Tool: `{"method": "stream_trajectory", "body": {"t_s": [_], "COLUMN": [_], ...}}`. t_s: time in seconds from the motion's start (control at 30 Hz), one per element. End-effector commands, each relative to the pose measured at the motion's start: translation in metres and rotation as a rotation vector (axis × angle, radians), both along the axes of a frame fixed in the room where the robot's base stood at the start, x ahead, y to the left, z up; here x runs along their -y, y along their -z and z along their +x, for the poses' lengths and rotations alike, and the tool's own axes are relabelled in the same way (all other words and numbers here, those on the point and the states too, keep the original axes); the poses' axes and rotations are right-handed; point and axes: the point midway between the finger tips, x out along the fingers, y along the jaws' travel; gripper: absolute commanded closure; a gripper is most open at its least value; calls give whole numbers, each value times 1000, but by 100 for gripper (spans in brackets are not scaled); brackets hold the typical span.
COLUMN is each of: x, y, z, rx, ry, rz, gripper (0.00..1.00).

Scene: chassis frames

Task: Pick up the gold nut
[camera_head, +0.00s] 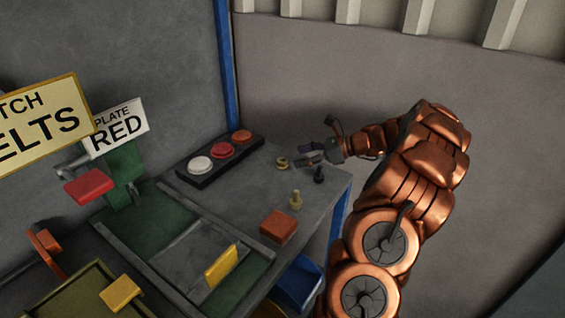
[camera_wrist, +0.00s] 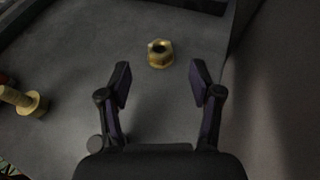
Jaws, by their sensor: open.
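The gold nut (camera_head: 282,162) lies on the grey table near its back right, just left of my gripper in the head view. In the wrist view the gold nut (camera_wrist: 160,54) sits ahead of the fingertips, about midway between them, with its hole showing. My gripper (camera_head: 305,154) is open and empty, low over the table. In the wrist view my gripper (camera_wrist: 160,82) shows its two dark fingers apart, with bare table between them. The nut is not touched by either finger.
A gold bolt (camera_head: 295,199) stands on the table, with a dark bolt (camera_head: 319,174) nearby. A red-brown block (camera_head: 278,227) lies at the front edge. A button panel (camera_head: 220,159) is at the back left. The table's right edge is close, with a wall (camera_head: 480,150) beyond.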

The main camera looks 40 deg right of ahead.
Motion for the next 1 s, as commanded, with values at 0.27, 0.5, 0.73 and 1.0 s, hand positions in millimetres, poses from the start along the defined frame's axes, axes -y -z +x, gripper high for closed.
{"method": "stream_trajectory", "body": {"t_s": [0.27, 0.5, 0.73, 1.0], "x": [-8, -27, -37, -36], "y": [5, 15, 22, 22], "z": [10, 29, 42, 42], "rx": [0, -1, 0, 1], "ry": [1, -2, 1, 2], "rz": [-3, -1, -3, -4], "gripper": [36, 36, 36, 47]}}
